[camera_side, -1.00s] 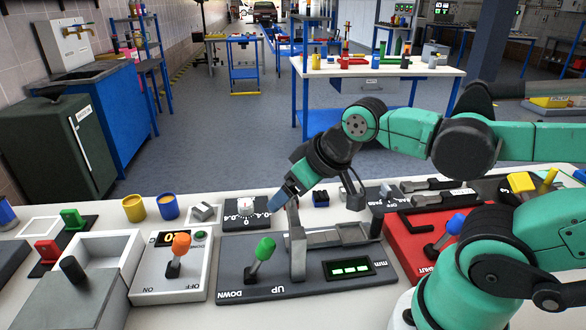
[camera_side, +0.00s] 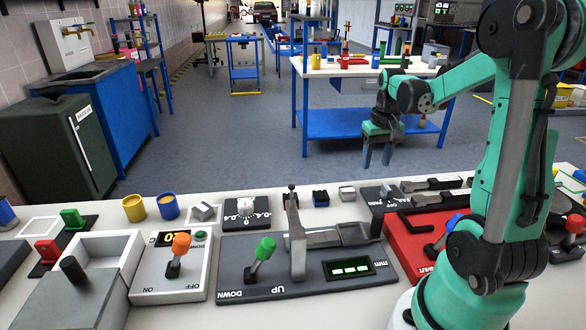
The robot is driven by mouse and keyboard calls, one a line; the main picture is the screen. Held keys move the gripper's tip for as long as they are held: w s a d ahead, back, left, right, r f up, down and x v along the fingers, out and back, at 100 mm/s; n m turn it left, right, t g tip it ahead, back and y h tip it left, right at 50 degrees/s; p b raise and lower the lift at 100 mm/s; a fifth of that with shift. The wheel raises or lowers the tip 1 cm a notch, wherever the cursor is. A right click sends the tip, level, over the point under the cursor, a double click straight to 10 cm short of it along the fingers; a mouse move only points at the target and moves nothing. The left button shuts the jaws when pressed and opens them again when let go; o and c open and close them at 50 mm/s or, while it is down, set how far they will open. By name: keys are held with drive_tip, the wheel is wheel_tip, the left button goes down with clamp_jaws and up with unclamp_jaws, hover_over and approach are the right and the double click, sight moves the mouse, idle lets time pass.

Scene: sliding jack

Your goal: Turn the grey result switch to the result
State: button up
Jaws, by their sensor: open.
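A small dark plate (camera_side: 372,192) with white lettering, too small to read surely, stands behind the sliding jack, right of centre. A grey switch piece (camera_side: 386,192) sits on it and looks like the result switch; which marking it points at I cannot tell. My gripper (camera_side: 377,160) hangs fingers-down above and beyond that plate, apart from it. Its two fingers are spread with nothing between them. The sliding jack (camera_side: 300,245) stands on a dark base with a green-knobbed lever (camera_side: 262,252) and a lit green display (camera_side: 349,268).
A white dial on a dark plate (camera_side: 246,207), an orange-knobbed switch box (camera_side: 175,265), and yellow (camera_side: 134,208) and blue (camera_side: 168,207) cups are at left. A red panel (camera_side: 410,240) stands at right, partly behind my arm. Small blocks lie near the bench's back edge.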

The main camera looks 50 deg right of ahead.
sight(387, 186)
drive_tip(key=d, duration=0.1)
drive_tip(key=s+d+f, duration=0.1)
drive_tip(key=s+d+m, duration=0.1)
drive_tip(key=shift+s+f+g+y, duration=0.15)
drive_tip(key=shift+f+g+y, duration=0.1)
drive_tip(key=shift+g+y, duration=0.05)
drive_tip(key=shift+s+d+f, duration=0.1)
drive_tip(key=shift+s+f, duration=0.05)
drive_tip(key=shift+f, duration=2.75)
clamp_jaws()
